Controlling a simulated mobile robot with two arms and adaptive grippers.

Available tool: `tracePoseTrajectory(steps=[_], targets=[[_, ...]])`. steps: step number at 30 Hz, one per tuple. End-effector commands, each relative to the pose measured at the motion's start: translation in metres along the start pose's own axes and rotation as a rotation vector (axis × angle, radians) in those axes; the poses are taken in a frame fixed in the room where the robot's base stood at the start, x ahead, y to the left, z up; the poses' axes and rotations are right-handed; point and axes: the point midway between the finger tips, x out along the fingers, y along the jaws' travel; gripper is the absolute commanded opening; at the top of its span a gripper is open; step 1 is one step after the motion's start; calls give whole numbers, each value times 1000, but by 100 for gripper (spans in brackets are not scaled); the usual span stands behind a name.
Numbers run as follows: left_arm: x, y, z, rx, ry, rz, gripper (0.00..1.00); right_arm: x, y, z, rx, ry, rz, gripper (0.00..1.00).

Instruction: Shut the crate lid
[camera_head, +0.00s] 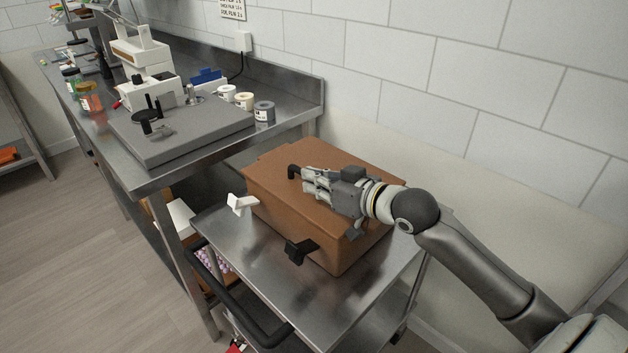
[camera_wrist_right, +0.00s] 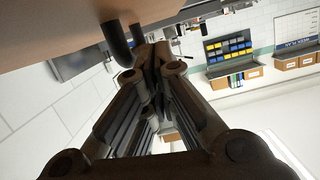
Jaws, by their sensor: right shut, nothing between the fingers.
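The brown crate (camera_head: 345,257) stands on a steel cart. Its brown lid (camera_head: 278,192) lies over the top and looks down flat; I cannot tell whether a small gap remains. A black handle (camera_head: 293,171) sticks up from the lid; it also shows in the right wrist view (camera_wrist_right: 117,42), fixed to the brown surface. My right gripper (camera_head: 304,178) is shut and empty, low over the lid, its fingertips close beside the handle. I cannot tell whether they touch. My arm hides part of the lid's right side. My left gripper is not in view.
The cart top (camera_head: 340,310) is bare in front. A steel bench (camera_head: 160,178) with a grey slab (camera_head: 185,140) and jars stands left; a tiled wall is behind.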

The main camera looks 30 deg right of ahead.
Motion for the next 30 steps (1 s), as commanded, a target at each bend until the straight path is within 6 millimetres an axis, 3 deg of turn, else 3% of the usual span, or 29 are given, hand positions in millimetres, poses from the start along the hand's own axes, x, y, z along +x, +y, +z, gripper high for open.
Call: tracePoseTrajectory(steps=[5,15,19,30], targets=[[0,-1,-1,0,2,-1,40,-2,0,-8,-2,1,0,0],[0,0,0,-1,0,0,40,-17,-7,-70,-5,6,1,0],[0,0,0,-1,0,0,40,-21,-9,-86,-2,3,0,0],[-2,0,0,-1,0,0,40,-23,-9,-94,8,-10,6,0]])
